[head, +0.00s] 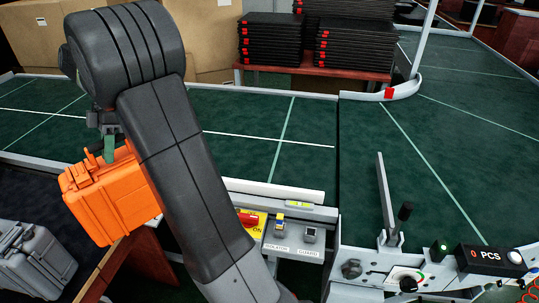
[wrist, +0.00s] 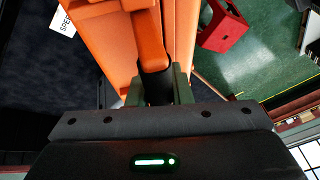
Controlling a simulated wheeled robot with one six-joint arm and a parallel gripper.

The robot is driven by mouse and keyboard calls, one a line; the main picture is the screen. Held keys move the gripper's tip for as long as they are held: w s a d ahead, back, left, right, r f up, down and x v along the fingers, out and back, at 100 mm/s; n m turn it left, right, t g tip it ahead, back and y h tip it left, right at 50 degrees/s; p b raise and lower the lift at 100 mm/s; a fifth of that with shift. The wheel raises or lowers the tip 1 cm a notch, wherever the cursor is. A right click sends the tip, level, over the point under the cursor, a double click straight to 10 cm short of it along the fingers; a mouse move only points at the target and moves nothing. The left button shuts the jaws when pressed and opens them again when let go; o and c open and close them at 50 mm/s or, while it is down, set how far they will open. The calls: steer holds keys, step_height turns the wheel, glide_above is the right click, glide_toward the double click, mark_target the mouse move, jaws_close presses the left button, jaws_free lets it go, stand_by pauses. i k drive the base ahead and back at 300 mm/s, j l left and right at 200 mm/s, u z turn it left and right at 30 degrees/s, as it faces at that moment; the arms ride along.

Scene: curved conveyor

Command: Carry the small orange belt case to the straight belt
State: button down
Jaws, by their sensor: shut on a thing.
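The small orange case (head: 110,195) hangs tilted under my gripper (head: 109,145) at the left of the head view. My gripper is shut on the case's handle, which shows between the fingers in the wrist view (wrist: 152,45). The case is held in the air, in front of the near edge of the straight belt (head: 245,115), a green surface with white and pale green lines. My arm hides part of that belt and the right side of the case.
A grey case (head: 40,262) lies at the lower left on a dark surface. A control panel (head: 290,238) and a metal lever (head: 386,200) stand at the near edge. The curved belt (head: 440,150) runs at the right. Black stacks (head: 350,45) sit on a red table behind.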

mark_target(250, 170)
steer(key=i+j+z, duration=0.15)
steer(key=z, duration=0.3)
steer(key=i+j+z, duration=0.1)
steer(key=j+z, duration=0.55)
steer(key=z, duration=0.3)
steer(key=j+z, duration=0.45)
steer(key=i+l, duration=0.05)
steer(key=l, duration=0.05)
